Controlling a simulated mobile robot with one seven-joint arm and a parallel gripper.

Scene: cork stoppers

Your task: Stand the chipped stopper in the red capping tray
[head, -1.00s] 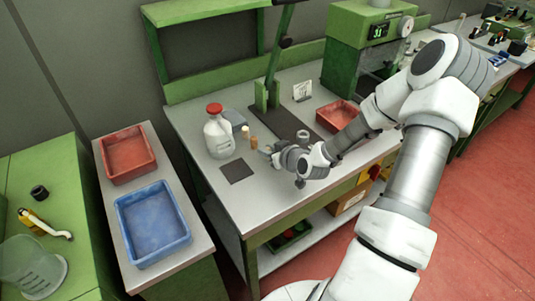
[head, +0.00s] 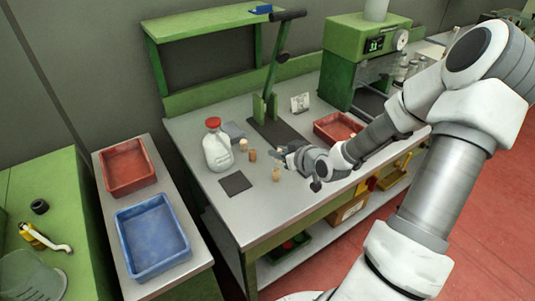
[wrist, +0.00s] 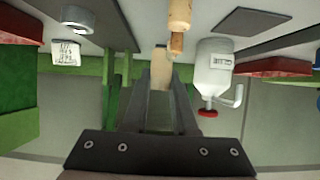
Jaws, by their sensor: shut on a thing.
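My gripper (head: 281,151) is over the middle of the bench, shut on a pale cork stopper (wrist: 160,66) at its fingertips. I cannot make out a chip on it. Another stopper (head: 276,174) stands on the bench in front of the gripper. A brown stopper (head: 252,155) and a paler one (head: 243,144) stand to the left, beside the bottle. One red tray (head: 318,136) lies on the bench to the right, partly behind my arm. Another red tray (head: 104,176) is on the left side table. No label shows which is the capping tray.
A white glue bottle (head: 217,150) with a red cap stands left of the stoppers, near a dark square pad (head: 235,183). A lever press (head: 272,108) and a small card (head: 300,103) are behind the gripper. A blue tray (head: 125,215) is at the left.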

